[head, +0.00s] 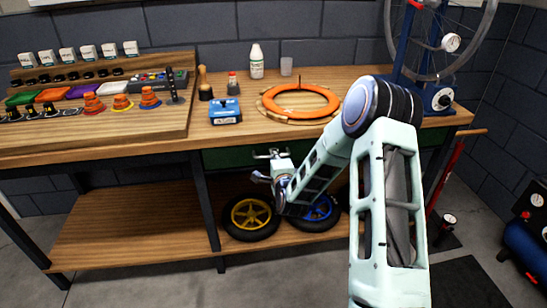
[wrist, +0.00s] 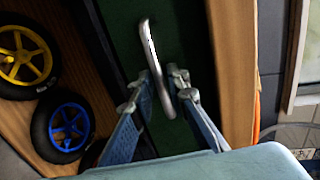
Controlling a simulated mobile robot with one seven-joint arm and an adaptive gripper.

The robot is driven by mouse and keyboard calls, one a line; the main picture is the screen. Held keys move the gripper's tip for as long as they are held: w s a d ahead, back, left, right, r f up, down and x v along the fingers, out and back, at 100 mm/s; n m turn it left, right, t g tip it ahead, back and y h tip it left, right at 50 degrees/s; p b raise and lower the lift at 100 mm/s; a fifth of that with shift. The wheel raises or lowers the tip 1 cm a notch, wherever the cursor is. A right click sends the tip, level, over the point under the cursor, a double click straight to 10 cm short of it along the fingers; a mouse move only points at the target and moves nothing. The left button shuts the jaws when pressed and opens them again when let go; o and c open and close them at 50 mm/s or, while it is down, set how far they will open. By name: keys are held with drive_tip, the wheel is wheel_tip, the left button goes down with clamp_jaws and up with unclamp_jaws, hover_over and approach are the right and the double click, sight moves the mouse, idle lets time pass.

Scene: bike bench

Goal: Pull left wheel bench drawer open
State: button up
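The green drawer front (head: 228,157) sits under the bench top, flush and closed as far as I can see. It also fills the middle of the wrist view as a dark green panel (wrist: 125,25). Its silver bar handle (wrist: 149,38) runs down between my fingers in the wrist view. My gripper (wrist: 161,74) is at the handle, one finger on each side, with a narrow gap showing between the fingertips. I cannot tell whether either finger touches the bar. In the head view my gripper (head: 271,156) is in front of the drawer, and my arm hides the drawer's right part.
A wheel with yellow spokes (head: 251,215) and one with blue spokes (head: 318,212) lie on the lower shelf (head: 130,228). An orange ring (head: 300,100), a blue box (head: 225,111) and bottles stand on the bench top. A dark bench leg (head: 205,200) is left of the drawer.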

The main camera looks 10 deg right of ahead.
drive_tip(key=shift+w+f, duration=0.1)
drive_tip(key=shift+w, duration=0.35)
clamp_jaws()
drive_tip(key=shift+s+f, duration=0.1)
drive_tip(key=shift+s, duration=0.05)
